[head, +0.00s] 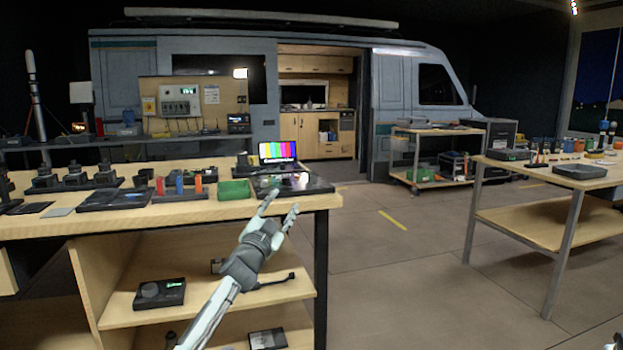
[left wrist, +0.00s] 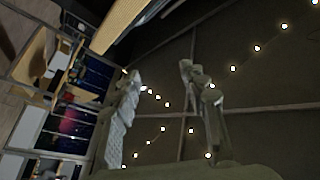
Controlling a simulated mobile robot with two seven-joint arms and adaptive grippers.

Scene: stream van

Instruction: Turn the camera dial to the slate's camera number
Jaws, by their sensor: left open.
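A black box with a round knob and a small lit green display (head: 160,293), which looks like the camera dial, sits on the upper shelf under the left bench. The number on its display is too small to read. I cannot pick out the slate for certain; a dark framed panel (head: 268,338) lies on the lower shelf, its markings unreadable. My left gripper (head: 282,203) is open and empty, in front of the bench's right end, fingers pointing up and apart from the dial box. Its two spread fingers also show in the left wrist view (left wrist: 158,72).
The left bench (head: 200,211) carries black trays, a green bin (head: 235,190) and a colour-bar screen (head: 278,150). A black bench leg (head: 321,265) stands right of my left gripper. Another table (head: 545,174) stands at right. The floor between is clear.

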